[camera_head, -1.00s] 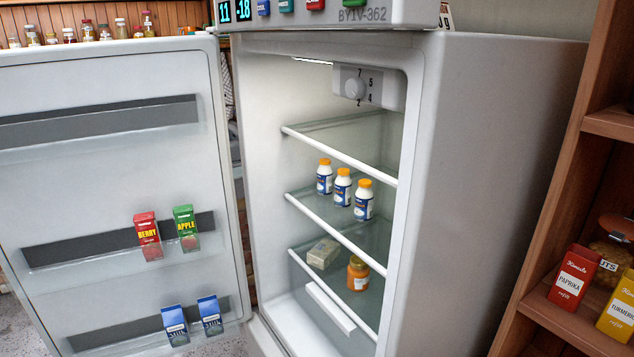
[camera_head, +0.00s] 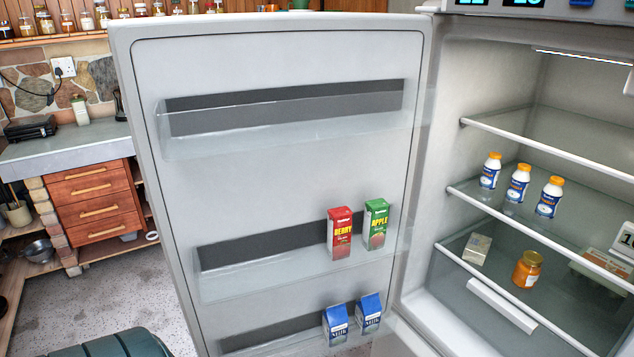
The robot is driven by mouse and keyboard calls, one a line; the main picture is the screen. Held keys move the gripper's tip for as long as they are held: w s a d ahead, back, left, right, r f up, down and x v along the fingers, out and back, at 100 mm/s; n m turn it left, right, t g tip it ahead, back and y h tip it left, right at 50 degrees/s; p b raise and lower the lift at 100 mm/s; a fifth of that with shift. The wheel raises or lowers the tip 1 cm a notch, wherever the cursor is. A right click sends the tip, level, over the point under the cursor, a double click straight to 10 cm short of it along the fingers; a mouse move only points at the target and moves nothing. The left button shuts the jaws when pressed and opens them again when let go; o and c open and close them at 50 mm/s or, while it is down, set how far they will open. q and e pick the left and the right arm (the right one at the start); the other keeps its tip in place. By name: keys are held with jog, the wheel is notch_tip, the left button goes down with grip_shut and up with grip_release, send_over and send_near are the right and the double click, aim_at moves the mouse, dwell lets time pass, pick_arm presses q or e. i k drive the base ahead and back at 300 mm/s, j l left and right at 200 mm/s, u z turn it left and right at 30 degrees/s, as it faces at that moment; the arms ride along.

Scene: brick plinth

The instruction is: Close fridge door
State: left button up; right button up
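The fridge door (camera_head: 290,180) stands wide open to the left of the fridge, its inner side facing me. Its middle shelf holds a red berry carton (camera_head: 340,233) and a green apple carton (camera_head: 376,224). Its bottom shelf holds two blue milk cartons (camera_head: 336,324). The fridge interior (camera_head: 480,90) is lit and holds three white bottles with orange caps (camera_head: 518,184) on a shelf, with an orange jar (camera_head: 527,269) and a small pale block (camera_head: 477,249) lower down. Neither of my grippers shows in the view.
A counter (camera_head: 70,140) with wooden drawers (camera_head: 100,205) stands at the left behind the door. Spice jars line a shelf (camera_head: 60,40) at the top. A dark green rounded object (camera_head: 110,345) is at the bottom left. Speckled floor (camera_head: 110,285) shows beside the door.

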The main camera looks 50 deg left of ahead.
aim_at(246, 129)
jog(key=k+j+z, duration=0.15)
jog(key=j, duration=0.3)
jog(key=k+j+z, duration=0.15)
jog(key=j, duration=0.35)
jog(key=k+j+z, duration=0.15)
jog(key=j, duration=0.3)
jog(key=k+j+z, duration=0.15)
jog(key=j, duration=0.25)
jog(key=k+j+z, duration=0.15)
jog(key=k+j, duration=0.15)
jog(key=j+z, duration=0.15)
jog(key=j, duration=0.45)
jog(key=k+j+z, duration=0.15)
jog(key=j, duration=0.45)
jog(key=j+z, duration=0.2)
jog(key=j, duration=0.35)
jog(key=i+j, duration=0.1)
jog(key=j, duration=0.3)
jog(key=i+j+z, duration=0.1)
jog(key=j, duration=0.25)
jog(key=i+j+z, duration=0.1)
jog(key=j, duration=0.3)
